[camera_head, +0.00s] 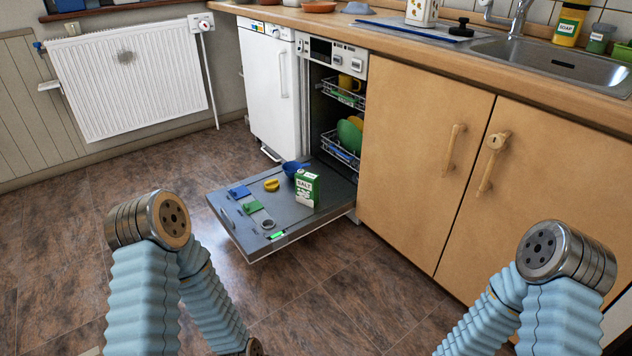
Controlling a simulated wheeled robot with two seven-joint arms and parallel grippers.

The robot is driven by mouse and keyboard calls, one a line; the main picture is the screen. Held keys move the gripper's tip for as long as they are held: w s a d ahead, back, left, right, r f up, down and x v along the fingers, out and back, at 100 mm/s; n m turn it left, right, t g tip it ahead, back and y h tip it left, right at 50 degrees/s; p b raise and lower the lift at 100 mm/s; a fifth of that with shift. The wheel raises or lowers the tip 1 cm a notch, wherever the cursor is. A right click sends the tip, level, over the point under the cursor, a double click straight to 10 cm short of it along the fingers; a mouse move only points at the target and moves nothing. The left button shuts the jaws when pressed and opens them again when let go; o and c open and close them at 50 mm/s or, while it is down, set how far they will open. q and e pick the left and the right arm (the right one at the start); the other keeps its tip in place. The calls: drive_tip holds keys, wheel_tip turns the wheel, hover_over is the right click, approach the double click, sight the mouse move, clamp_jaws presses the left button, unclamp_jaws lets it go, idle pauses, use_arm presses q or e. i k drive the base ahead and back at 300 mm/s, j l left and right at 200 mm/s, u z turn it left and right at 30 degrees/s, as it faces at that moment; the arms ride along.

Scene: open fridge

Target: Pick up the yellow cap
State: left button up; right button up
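The yellow cap (271,185) lies on the inner face of the open dishwasher door (290,218). It is left of a blue funnel (294,168) and a green-and-white salt box (307,188), which stand on the same door. Neither gripper is in view.
The dishwasher racks (343,148) hold dishes behind the door. Wooden cabinets (425,150) stand to the right under a countertop (450,50) with a sink (560,62). A white radiator (130,85) hangs at left. The floor (330,310) before the door is clear.

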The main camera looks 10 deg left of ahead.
sight(271, 184)
drive_tip(key=i+j+z, duration=0.1)
drive_tip(key=j+z, duration=0.25)
drive_tip(key=i+j+z, duration=0.1)
drive_tip(key=z, duration=0.25)
drive_tip(key=j+z, duration=0.55)
drive_tip(key=j, duration=0.7)
drive_tip(key=j+z, duration=0.2)
drive_tip(key=j, duration=0.75)
drive_tip(key=j+z, duration=0.2)
drive_tip(key=j, duration=0.7)
drive_tip(key=i+j, duration=0.1)
drive_tip(key=j, duration=0.65)
